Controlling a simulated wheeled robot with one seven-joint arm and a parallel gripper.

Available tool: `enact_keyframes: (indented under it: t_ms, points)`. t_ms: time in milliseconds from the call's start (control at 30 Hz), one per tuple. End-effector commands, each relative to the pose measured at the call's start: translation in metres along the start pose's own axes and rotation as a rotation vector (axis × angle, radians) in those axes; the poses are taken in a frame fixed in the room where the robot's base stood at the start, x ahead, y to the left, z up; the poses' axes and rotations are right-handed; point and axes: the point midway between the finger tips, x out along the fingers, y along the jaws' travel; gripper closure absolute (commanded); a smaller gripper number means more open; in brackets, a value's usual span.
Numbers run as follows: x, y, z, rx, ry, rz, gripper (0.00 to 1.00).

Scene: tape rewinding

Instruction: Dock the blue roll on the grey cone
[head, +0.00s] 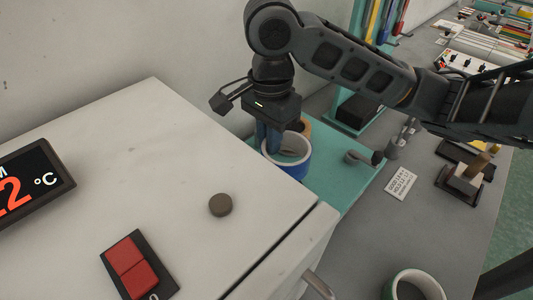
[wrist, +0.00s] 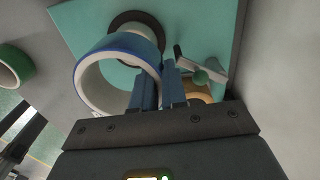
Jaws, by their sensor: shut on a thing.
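The blue roll (head: 290,170) is a wide ring, blue outside and pale inside, seen over the teal board beyond the cabinet. In the wrist view the blue roll (wrist: 82,82) is tilted toward the camera. My gripper (head: 269,150) is shut on its wall, with one blue finger inside the ring and one outside; the fingers (wrist: 160,95) show in the wrist view. A dark round piece (wrist: 150,20) with a paler middle lies on the board past the roll's rim, partly hidden by it. I cannot tell for sure whether it is the grey cone.
A tan roll (head: 303,126) stands close behind the blue roll. The white cabinet (head: 150,160) hides part of the teal board (head: 345,185). A green roll (head: 415,285) stands at lower right.

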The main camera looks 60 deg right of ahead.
Motion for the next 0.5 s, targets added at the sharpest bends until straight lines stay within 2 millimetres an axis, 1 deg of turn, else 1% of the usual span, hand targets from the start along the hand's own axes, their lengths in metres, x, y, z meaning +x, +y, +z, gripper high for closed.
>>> enact_keyframes:
  t_ms: [33,167,300,400,500]
  points:
    - [0.002,-0.001,0.004,-0.001,0.0,0.0,1.0]
    - [0.01,-0.002,0.007,0.002,0.0,0.001,1.0]
    - [0.031,-0.001,0.007,0.004,-0.002,0.002,1.0]
    - [0.042,-0.002,0.007,0.003,-0.001,0.001,1.0]
    - [0.045,-0.002,0.007,0.0,0.0,0.001,1.0]
